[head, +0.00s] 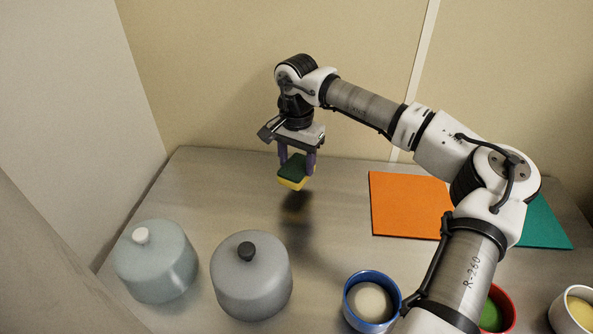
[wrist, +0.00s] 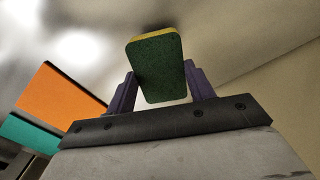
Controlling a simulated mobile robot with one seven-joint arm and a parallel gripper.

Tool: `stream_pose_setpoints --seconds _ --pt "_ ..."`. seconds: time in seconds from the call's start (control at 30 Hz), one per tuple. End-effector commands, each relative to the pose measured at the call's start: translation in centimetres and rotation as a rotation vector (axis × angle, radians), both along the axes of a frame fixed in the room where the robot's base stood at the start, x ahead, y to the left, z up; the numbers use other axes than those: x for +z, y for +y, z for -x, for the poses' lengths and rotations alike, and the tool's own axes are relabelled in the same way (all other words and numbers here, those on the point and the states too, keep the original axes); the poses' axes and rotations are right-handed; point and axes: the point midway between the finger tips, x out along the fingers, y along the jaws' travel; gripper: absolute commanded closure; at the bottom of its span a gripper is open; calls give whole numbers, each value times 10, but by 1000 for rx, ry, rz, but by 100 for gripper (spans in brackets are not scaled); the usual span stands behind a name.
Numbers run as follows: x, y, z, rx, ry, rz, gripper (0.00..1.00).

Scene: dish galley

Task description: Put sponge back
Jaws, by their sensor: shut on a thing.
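A sponge (head: 293,170), green on top and yellow beneath, is held between the purple fingers of my gripper (head: 297,168). It hangs above the grey counter, with a dark shadow below it and apart from it. In the wrist view the sponge (wrist: 156,68) shows its green face, with a yellow edge at the far end, between the two fingers of my gripper (wrist: 160,88). My gripper is shut on it. No sponge holder can be made out for certain.
A pale blue lidded pot (head: 155,262) and a grey lidded pot (head: 252,277) stand at the front left. An orange mat (head: 410,205) and a teal mat (head: 543,225) lie at right. Blue (head: 350,312), red (head: 508,310) and white (head: 560,318) cups stand in front. The back-left counter is clear.

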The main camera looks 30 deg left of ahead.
Motion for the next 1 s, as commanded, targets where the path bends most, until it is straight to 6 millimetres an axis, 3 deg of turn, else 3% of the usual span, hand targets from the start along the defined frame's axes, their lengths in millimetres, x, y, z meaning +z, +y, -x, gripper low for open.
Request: stream_pose_setpoints --seconds 0.33,0.57,0.6,0.73,1.0 --pt "-40 0 1 1 3 0 65" --pt "-44 0 0 0 0 0 65" --pt "-44 0 0 0 0 0 42" --pt "-44 0 0 0 0 0 25" --pt "-43 0 0 0 0 0 25"
